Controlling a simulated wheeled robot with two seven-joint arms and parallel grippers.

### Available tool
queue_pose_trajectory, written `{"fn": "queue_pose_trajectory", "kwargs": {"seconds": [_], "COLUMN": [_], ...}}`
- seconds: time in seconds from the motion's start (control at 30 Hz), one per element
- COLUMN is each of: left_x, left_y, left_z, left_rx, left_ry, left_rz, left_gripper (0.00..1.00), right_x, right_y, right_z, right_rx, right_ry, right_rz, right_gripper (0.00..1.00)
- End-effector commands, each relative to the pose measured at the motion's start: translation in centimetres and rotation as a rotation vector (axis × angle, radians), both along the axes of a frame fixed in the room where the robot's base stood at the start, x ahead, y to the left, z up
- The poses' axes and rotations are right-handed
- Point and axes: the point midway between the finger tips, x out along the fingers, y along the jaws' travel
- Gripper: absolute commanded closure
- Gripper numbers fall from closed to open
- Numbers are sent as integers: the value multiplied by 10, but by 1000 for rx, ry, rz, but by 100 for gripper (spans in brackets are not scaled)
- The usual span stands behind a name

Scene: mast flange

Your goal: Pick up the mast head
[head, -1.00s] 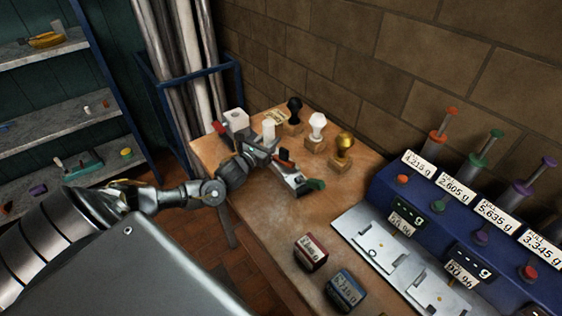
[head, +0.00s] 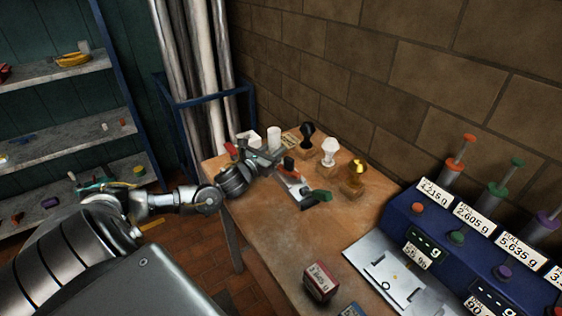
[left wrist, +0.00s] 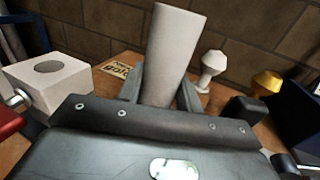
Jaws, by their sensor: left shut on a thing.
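My left gripper (head: 270,156) is shut on a white, slightly tapered cylinder (head: 273,138), the only piece in my grip and seemingly the mast head. In the left wrist view the cylinder (left wrist: 168,50) stands nearly upright between the two fingers (left wrist: 160,92), leaning a little right; its lower end is hidden. It appears held above the table's far-left end. A white block with a round hole (left wrist: 48,82) is left of it. My right gripper is not in view.
Black (head: 307,132), white (head: 329,150) and gold (head: 355,170) knobs stand on wooden blocks to the right. A blue dispenser unit (head: 400,213) stands right. The middle tabletop (head: 270,220) is bare.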

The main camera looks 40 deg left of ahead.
Motion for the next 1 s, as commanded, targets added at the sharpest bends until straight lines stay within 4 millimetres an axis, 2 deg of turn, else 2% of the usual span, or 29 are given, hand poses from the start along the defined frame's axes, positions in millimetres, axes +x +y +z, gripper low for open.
{"fn": "queue_pose_trajectory", "kwargs": {"seconds": [0.2,0.5,0.7,1.0], "left_x": [-17,-47,-56,-62], "left_y": [28,76,94,101], "left_z": [38,60,71,76], "left_rx": [6,7,3,-2], "left_ry": [-2,4,1,-3], "left_rz": [-1,-1,1,0], "left_gripper": [100,100,100,100], "right_x": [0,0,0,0], "right_y": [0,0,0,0], "right_z": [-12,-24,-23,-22], "right_rx": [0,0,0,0], "right_ry": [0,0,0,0], "right_rz": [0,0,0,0], "right_gripper": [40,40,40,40]}}
